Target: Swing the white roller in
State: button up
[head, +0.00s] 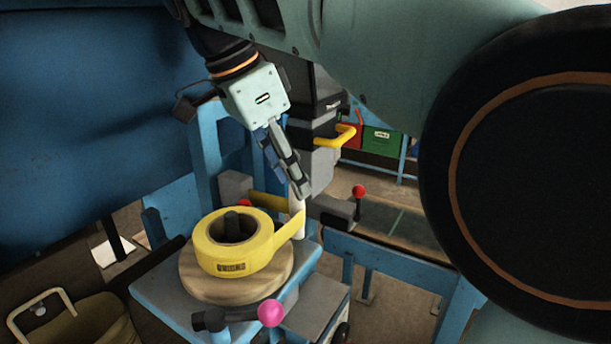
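The white roller (298,221) stands upright at the right of the yellow tape roll (219,253). The tape's loose end runs to it and hides part of its side. The tape roll lies on a round wooden disc (237,287) on a blue stand. My gripper (301,193) points down with its fingertips at the roller's top. I cannot tell whether they touch it. The fingers are seen edge-on, so their opening is hidden.
A pink ball knob (270,313) is at the stand's front. A red ball knob (358,191) stands right of the roller, near a grey block (332,210). A yellow handle (336,137) sticks out behind my gripper. A yellowish basket (80,325) is at lower left.

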jog(key=shift+v, duration=2.1)
jog(key=shift+d, duration=0.1)
